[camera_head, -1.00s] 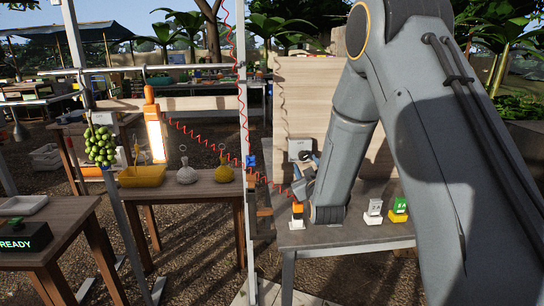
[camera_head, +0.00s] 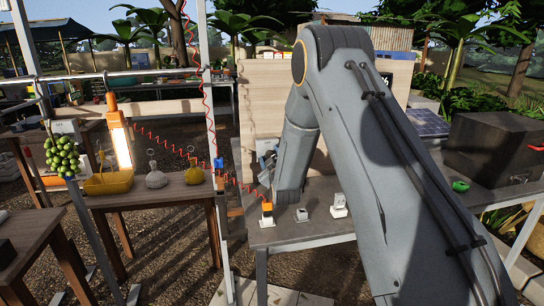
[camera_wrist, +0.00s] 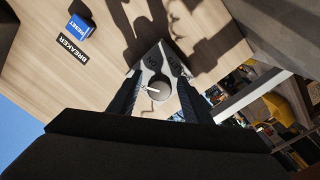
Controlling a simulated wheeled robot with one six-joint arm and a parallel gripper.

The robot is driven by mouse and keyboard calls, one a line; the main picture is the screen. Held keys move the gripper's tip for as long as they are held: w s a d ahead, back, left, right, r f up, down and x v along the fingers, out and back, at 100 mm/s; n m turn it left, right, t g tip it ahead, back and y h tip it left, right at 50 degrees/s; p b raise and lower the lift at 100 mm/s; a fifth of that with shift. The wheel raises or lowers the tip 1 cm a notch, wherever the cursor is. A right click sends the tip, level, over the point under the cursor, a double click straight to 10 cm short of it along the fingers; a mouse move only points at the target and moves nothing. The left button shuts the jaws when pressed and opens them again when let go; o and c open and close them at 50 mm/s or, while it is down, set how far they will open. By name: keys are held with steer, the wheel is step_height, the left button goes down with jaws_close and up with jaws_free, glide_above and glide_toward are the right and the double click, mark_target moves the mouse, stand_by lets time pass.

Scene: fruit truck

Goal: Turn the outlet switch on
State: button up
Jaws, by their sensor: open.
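The outlet plate (camera_wrist: 158,72) is a grey metal plate on a wooden board in the wrist view. My gripper (camera_wrist: 159,84) is open, with one dark finger on each side of the knob. I cannot tell whether the fingers touch it. In the head view the outlet box (camera_head: 264,147) is a small grey shape on the board, partly covered by my gripper (camera_head: 267,168) and arm.
A blue RESET block (camera_wrist: 79,27) and a BREAKER label (camera_wrist: 73,47) are on the board. Small orange (camera_head: 267,213), grey (camera_head: 302,214) and white (camera_head: 339,205) items stand on the bench below. A lit lamp (camera_head: 119,135) hangs left; a dark box (camera_head: 495,148) sits right.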

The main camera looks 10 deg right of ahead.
steer(key=c, duration=1)
steer(key=shift+d, duration=0.25)
steer(key=shift+c, duration=0.3)
steer(key=shift+a, duration=0.1)
steer(key=shift+m, duration=0.3)
steer(key=shift+f+m+b, duration=0.1)
steer(key=shift+m+b, duration=0.2)
steer(key=shift+b, duration=0.05)
steer(key=shift+a+m+b, duration=0.1)
steer(key=shift+m+b, duration=1.1)
steer(key=shift+m, duration=1.1)
